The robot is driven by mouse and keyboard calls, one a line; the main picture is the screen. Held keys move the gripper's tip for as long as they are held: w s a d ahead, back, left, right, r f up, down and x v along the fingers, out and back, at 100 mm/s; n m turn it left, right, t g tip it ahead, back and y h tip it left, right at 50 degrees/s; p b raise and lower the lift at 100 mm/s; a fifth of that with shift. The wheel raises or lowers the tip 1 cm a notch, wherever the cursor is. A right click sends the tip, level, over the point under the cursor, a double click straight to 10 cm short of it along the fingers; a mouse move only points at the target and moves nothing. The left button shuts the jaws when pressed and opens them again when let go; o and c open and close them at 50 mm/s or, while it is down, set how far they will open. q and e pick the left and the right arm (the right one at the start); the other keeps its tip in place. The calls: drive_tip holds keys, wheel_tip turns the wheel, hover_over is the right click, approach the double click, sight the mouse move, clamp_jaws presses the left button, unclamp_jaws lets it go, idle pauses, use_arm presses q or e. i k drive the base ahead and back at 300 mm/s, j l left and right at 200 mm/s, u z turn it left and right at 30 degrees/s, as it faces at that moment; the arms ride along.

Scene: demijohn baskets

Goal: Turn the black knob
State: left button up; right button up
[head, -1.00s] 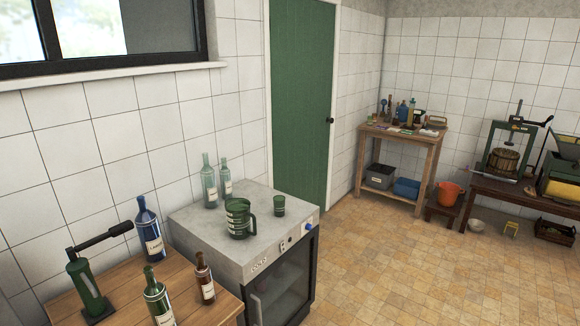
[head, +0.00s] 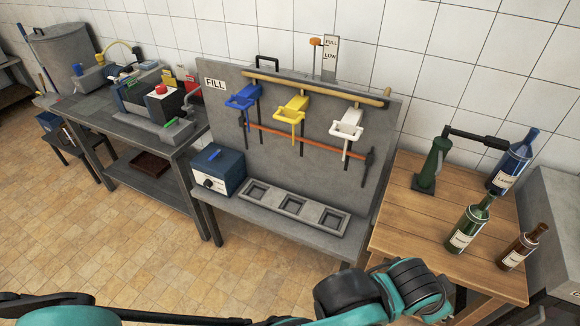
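A small black knob (head: 208,184) sits on the pale front face of a blue box (head: 224,164). Teal and black links of my arms cross the bottom edge, apart from the box. No fingertips of either gripper show.
A grey bench (head: 290,236) has a backboard with blue, yellow and white spouts. A wooden table (head: 400,232) with bottles and a green corking tool stands at right. A dark bench (head: 110,124) with machines stands at left. The tiled floor (head: 120,235) in front is clear.

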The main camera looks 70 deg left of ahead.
sight(208, 184)
drive_tip(key=u, duration=2.45)
